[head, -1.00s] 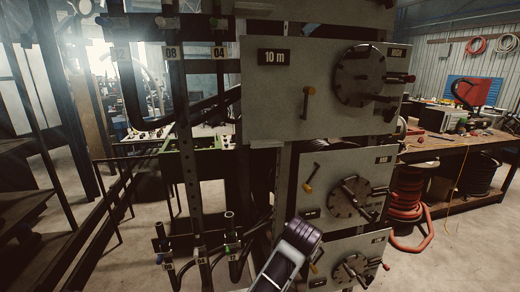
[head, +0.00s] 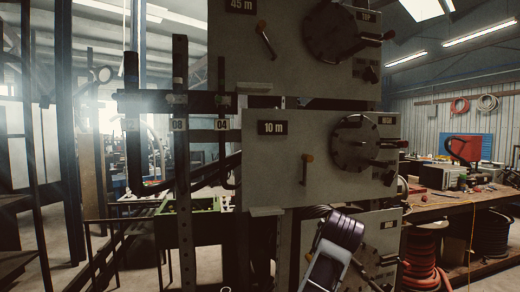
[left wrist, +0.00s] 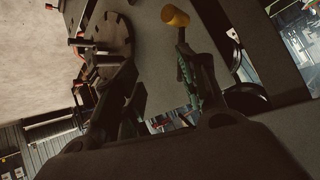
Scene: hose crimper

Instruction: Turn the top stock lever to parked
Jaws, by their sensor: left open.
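The top stock panel (head: 300,75), labelled 45 m and TOP, stands uppermost in the head view. Its lever (head: 267,40) has an orange knob at the upper left, and its shaft slopes down to the right. A dark round flange (head: 334,30) is right of it. My left gripper (left wrist: 160,85) is open in the left wrist view. A lever with a yellow knob (left wrist: 175,16) shows beyond its fingers, close to the right finger; I cannot tell whether they touch. Which panel this lever belongs to is unclear. My right gripper is not in view.
The 10 m panel (head: 270,185) with an upright lever (head: 305,170) is below, and another panel (head: 390,222) lies lower, partly hidden by my arm. A dark rack (head: 183,220) stands left. A workbench (head: 445,209) is at right.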

